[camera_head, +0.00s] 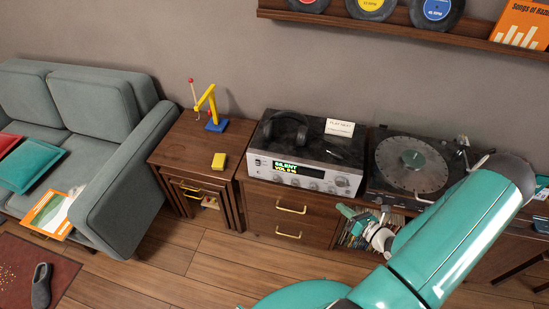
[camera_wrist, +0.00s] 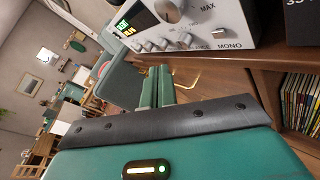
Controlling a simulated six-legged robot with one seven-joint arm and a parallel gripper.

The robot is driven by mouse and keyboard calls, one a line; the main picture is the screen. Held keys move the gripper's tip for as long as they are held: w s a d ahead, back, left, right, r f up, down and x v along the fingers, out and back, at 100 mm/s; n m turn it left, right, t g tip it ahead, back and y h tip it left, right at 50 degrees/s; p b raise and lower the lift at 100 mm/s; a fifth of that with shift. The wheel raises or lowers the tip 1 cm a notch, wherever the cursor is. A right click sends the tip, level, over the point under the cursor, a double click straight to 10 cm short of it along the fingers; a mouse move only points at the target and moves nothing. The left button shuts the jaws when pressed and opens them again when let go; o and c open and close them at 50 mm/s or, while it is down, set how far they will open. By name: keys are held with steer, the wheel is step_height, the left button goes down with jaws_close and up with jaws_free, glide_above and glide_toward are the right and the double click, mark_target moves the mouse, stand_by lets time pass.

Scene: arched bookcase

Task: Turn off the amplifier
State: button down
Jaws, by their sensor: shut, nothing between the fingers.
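The silver amplifier (camera_head: 318,183) sits on the wooden cabinet. Its display (camera_head: 285,170) is lit and reads "SILENT" with a volume line below. In the wrist view the amplifier's front panel (camera_wrist: 222,32) is at the top right, cut off by the edge. It shows a large knob, a row of small knobs, a small switch, and the labels "MAX" and "MONO". My gripper (camera_head: 345,209) is in front of the cabinet, below the amplifier's right end. Its two green fingers (camera_wrist: 158,75) are together and empty, apart from the panel.
Headphones (camera_head: 286,128) and a white card (camera_head: 340,128) lie on the amplifier. A turntable (camera_head: 412,165) stands to its right. Records (camera_wrist: 301,100) fill the shelf below. A sofa stands left.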

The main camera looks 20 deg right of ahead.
steer(key=w+a+r+n+g+y, duration=0.1)
steer(key=a+r+n+g+y, duration=0.1)
steer(key=a+r+n+g, duration=0.6)
steer(key=a+r+n+g+y, duration=0.2)
steer(key=a+r+n+g, duration=0.3)
steer(key=a+r+n, duration=0.65)
steer(key=s+a+r+n+t+h, duration=0.1)
steer(key=s+r+n+h, duration=0.3)
steer(key=r+n, duration=0.5)
steer(key=s+a+r+n+t+h, duration=0.2)
steer(key=s+a+r+n+h, duration=0.2)
steer(key=r+n, duration=0.6)
step_height(320, 180, up, 2)
steer(key=shift+s+a+r+h, duration=0.2)
steer(key=shift+s+h, duration=0.3)
steer(key=shift+s, duration=0.45)
steer(key=shift+a, duration=0.1)
